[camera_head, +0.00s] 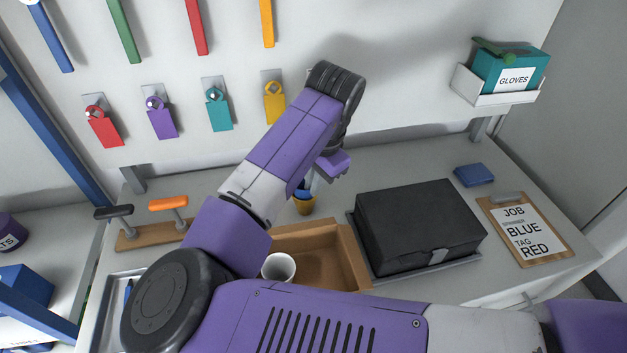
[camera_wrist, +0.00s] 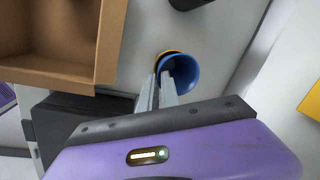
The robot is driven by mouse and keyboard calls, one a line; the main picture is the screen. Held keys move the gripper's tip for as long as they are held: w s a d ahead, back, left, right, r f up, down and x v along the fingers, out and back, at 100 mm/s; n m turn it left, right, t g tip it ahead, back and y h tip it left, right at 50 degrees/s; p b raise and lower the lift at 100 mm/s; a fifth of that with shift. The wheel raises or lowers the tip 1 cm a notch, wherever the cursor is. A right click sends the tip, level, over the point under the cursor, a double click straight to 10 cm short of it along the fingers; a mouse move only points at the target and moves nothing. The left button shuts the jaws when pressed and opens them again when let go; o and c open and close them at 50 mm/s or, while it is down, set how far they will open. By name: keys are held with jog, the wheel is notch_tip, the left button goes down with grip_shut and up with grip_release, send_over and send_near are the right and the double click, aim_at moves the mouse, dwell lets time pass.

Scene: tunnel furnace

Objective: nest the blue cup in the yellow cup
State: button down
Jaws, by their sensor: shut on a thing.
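The blue cup (camera_wrist: 181,72) is held by its rim in my gripper (camera_wrist: 165,80), with the two fingers closed on its wall. In the head view the blue cup (camera_head: 303,189) shows just below my fingers, mostly hidden by my arm. The yellow cup (camera_head: 304,206) stands upright on the bench behind the cardboard box. Blue shows directly above its mouth. In the wrist view a crescent of the yellow cup (camera_wrist: 160,57) shows past the blue rim. The blue cup is at or inside the yellow mouth; I cannot tell how deep it sits.
An open cardboard box (camera_head: 345,258) with a white cup (camera_head: 278,268) in it lies in front. A black case (camera_head: 420,225) stands on the right. A clipboard (camera_head: 524,231) and a blue block (camera_head: 474,175) lie farther right. Tags hang on the back wall.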

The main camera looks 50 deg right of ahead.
jog(key=shift+f, duration=0.1)
jog(key=c, duration=1.5)
grip_release()
notch_tip(320, 180, up, 8)
jog(key=p, duration=0.7)
